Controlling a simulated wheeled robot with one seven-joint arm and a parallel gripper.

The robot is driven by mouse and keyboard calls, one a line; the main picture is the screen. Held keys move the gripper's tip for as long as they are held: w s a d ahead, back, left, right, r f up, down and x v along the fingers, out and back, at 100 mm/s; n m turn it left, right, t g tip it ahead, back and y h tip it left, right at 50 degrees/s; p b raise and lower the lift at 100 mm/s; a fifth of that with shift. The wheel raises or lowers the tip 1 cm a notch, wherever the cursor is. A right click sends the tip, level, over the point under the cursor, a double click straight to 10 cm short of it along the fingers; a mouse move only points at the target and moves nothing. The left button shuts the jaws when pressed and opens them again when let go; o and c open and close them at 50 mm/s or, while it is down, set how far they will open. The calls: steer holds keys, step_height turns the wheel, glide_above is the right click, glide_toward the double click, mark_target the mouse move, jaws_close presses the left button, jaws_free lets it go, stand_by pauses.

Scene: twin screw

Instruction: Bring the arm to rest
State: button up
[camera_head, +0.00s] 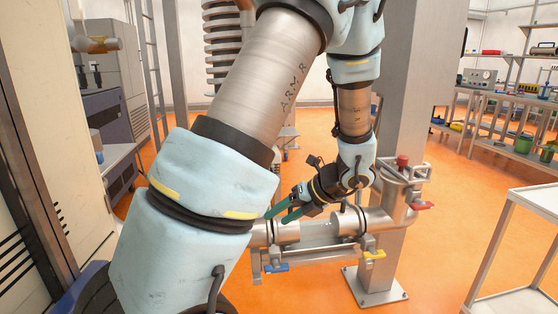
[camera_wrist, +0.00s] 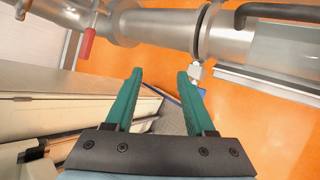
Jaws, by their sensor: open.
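My arm (camera_head: 268,75) stretches from the lower left of the head view up and over, then down at the centre. My gripper (camera_head: 281,209) is at its end, with green fingers pointing down and to the left. In the wrist view my gripper (camera_wrist: 160,85) shows two green fingers spread apart with nothing between them. It is open and empty. In the head view the fingers overlap the metal pipework (camera_head: 345,222) behind them. I cannot tell whether they touch it. In the wrist view the pipe (camera_wrist: 160,25) runs across the top, beyond the fingertips.
The pipework carries a red handle (camera_head: 421,205), a yellow handle (camera_head: 374,254) and a blue handle (camera_head: 277,268). A grey column (camera_head: 413,100) stands beside it. A white-framed cart (camera_head: 515,300) is at the lower right. Shelves (camera_head: 510,110) line the far right. Orange floor is open between.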

steer(key=s+a+r+n+g+h+p, duration=0.1)
steer(key=s+a+r+n+h, duration=0.3)
steer(key=n, duration=1.2)
steer(key=s+a+r+n+g+h+p, duration=0.1)
steer(key=s+a+r+n+h+p, duration=0.2)
steer(key=n, duration=1.3)
steer(key=shift+s+a+r+g+h, duration=0.4)
steer(key=shift+s+a+r+h, duration=0.45)
steer(key=shift+a, duration=0.4)
steer(key=shift+r, duration=0.1)
steer(key=shift+c, duration=0.4)
